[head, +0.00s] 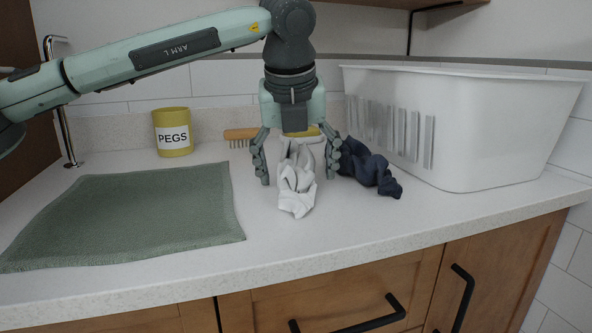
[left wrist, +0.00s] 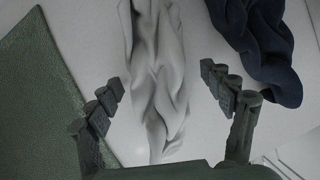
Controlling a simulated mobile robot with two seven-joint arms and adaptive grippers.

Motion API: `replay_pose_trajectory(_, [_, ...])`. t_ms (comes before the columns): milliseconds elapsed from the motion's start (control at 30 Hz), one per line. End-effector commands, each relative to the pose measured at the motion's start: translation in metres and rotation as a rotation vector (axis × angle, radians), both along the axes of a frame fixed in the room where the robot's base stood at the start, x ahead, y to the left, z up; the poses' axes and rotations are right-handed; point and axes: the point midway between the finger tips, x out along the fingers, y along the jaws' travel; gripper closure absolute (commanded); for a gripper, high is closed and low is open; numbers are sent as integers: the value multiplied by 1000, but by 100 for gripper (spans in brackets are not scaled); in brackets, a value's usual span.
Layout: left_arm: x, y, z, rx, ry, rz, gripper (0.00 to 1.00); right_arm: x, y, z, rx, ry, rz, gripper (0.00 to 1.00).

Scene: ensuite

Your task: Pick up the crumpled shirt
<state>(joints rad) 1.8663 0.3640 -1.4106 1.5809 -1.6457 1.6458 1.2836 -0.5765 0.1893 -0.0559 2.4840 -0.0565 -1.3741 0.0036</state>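A white crumpled cloth (head: 298,190), shirt-like, lies on the counter below my left gripper (head: 298,178). It also shows in the left wrist view (left wrist: 158,75), running lengthwise between the fingers. The left gripper points down and is open, with one finger on each side of the white cloth. A gap shows between each finger and the cloth in the left wrist view. A dark navy crumpled cloth (head: 372,172) lies just right of the right finger, also at upper right in the left wrist view (left wrist: 262,45). My right gripper is not in view.
A green mat (head: 130,215) lies on the left of the counter (head: 270,240). A yellow PEGS pot (head: 173,132) and a wooden brush (head: 240,134) stand behind. A large white basket (head: 490,130) fills the right. A tap (head: 66,130) is at back left.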

Motion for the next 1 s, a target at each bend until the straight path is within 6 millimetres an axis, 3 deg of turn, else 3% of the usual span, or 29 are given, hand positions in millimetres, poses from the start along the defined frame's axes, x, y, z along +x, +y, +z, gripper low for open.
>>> replay_pose_trajectory(67, [0, 0, 0, 0, 0, 0, 32, 0, 0, 0, 0, 1, 0, 0])
replay_pose_trajectory(467, [0, 0, 1, -1, -1, 1, 81, 0, 0, 0, 0, 1, 0, 0])
replay_pose_trajectory(733, [0, 0, 8, -1, -3, 1, 81, 0, 0, 0, 0, 2, 0, 0])
replay_pose_trajectory(1000, [0, -1, 60, -3, -4, 2, 81, -6, -4, -1, -8, 31, -11, 0])
